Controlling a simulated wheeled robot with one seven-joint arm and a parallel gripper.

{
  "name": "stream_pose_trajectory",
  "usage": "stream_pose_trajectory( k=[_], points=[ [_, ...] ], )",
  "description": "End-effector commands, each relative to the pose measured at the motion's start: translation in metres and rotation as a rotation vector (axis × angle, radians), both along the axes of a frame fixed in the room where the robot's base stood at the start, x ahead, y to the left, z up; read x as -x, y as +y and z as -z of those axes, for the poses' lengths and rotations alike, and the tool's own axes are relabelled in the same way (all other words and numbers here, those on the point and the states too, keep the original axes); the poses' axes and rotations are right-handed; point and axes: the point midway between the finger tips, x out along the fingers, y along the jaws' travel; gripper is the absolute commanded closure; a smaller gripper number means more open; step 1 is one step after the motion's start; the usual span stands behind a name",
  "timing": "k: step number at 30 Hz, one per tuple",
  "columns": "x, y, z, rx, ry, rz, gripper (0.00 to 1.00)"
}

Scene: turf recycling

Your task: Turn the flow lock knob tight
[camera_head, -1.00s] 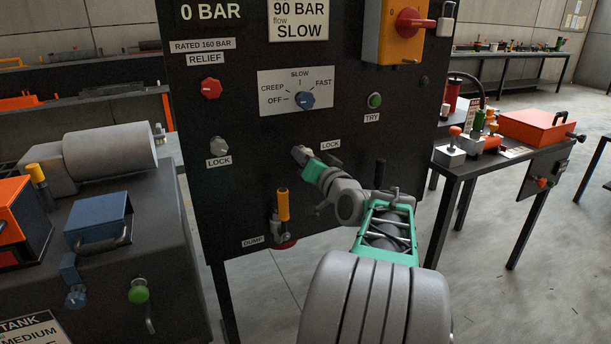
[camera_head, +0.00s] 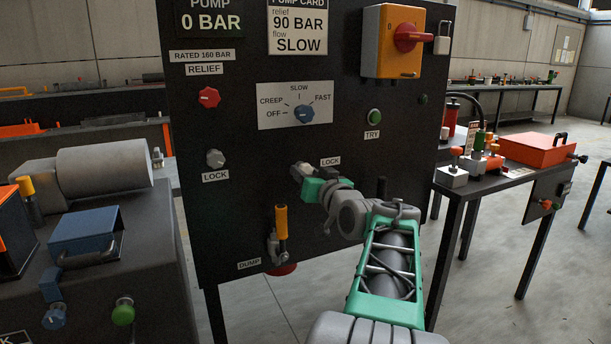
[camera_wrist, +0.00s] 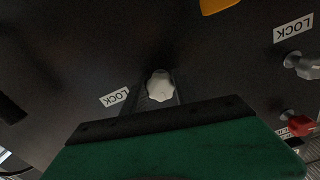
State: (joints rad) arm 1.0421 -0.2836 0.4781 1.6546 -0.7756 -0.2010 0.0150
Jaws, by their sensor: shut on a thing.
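The flow lock knob (camera_wrist: 160,85) is a small pale lobed knob on the dark panel, below the flow dial. In the wrist view it shows just beyond the dark edge of my gripper (camera_wrist: 160,104). In the head view my gripper (camera_head: 300,171) reaches it from the lower right and hides most or all of it. My gripper is shut on the knob; the fingers' contact itself is hard to see. The LOCK label (camera_head: 330,161) is just above right of the gripper. The blue flow dial (camera_head: 304,113) sits above, among OFF, CREEP, SLOW and FAST.
A second lock knob (camera_head: 216,158) is to the left, under the red relief knob (camera_head: 209,97). The yellow dump lever (camera_head: 282,221) is below my gripper. An orange switch box (camera_head: 393,42) is upper right. A side table (camera_head: 480,185) stands right.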

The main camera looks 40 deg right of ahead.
Motion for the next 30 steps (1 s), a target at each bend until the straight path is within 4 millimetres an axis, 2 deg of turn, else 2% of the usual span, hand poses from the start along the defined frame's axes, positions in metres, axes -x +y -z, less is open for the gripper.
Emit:
stream_pose_trajectory(
  k=[3,4,11,20,23,30],
  points=[
    [0.000,0.000,0.001,-0.001,0.002,0.000,1.00],
    [0.000,0.000,0.001,-0.001,0.002,0.000,0.64],
    [0.000,0.000,0.001,0.000,0.001,0.000,0.46],
    [0.003,0.001,0.000,0.000,-0.001,0.000,0.44],
    [0.017,0.003,-0.001,0.000,-0.001,0.004,0.44],
    [0.063,0.016,0.000,0.000,0.000,0.005,0.44]
  ],
)
